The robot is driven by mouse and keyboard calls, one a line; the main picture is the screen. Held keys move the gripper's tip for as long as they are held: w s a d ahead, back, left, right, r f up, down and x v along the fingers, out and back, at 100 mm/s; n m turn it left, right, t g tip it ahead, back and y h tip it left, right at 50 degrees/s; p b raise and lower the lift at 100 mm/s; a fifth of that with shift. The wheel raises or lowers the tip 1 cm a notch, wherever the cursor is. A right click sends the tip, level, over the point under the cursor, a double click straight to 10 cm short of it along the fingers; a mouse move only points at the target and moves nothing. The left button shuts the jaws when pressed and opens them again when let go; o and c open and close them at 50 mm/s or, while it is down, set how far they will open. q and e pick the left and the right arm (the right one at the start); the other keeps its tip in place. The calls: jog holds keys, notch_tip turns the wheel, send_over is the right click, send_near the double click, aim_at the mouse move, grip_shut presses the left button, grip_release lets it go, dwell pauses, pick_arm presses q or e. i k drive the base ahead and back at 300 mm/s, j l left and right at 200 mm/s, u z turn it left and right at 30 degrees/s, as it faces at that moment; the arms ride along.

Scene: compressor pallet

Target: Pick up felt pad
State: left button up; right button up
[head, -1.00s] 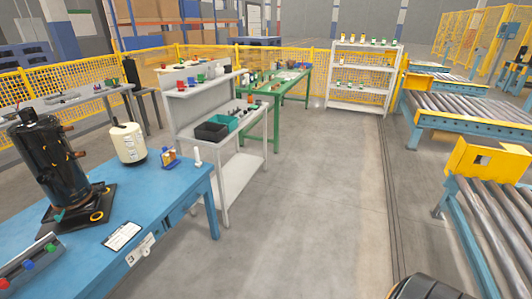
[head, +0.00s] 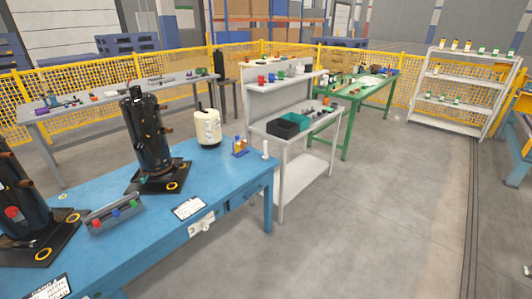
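I cannot make out a felt pad for certain in the head view; the small items on the tables are too small to tell apart. The blue table (head: 232,208) holds two black compressors, one in the middle (head: 148,135) and one cut off at the left edge (head: 14,195). Each stands upright on a dark base plate with yellow rings. Neither of my grippers is in view.
A cream canister (head: 208,129) and a grey tray (head: 114,216) with coloured knobs stand on the blue table. Beyond are a white workbench (head: 262,128) with black and teal bins, a green table (head: 358,97) and a white shelf (head: 452,85). The floor at right (head: 390,220) is clear.

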aim_at(265, 157)
jog(key=i+l+u, duration=0.1)
jog(key=u, duration=0.25)
jog(key=i+l+u, duration=0.2)
jog(key=u, duration=0.2)
jog(key=i+l+u, duration=0.2)
jog(key=u, duration=0.15)
jog(key=i+l, duration=0.2)
jog(key=l, duration=0.15)
jog(key=i+l+u, duration=0.1)
jog(key=l, duration=0.25)
jog(key=i+l, duration=0.25)
jog(key=l, duration=0.15)
jog(key=i+l+u, duration=0.1)
jog(key=l, duration=0.25)
jog(key=i+l+u, duration=0.1)
jog(key=i+l, duration=0.15)
jog(key=l, duration=0.15)
jog(key=i+l, duration=0.15)
jog(key=l, duration=0.2)
jog(key=i+l+u, duration=0.1)
jog(key=l, duration=0.3)
jog(key=i+l, duration=0.15)
jog(key=l, duration=0.25)
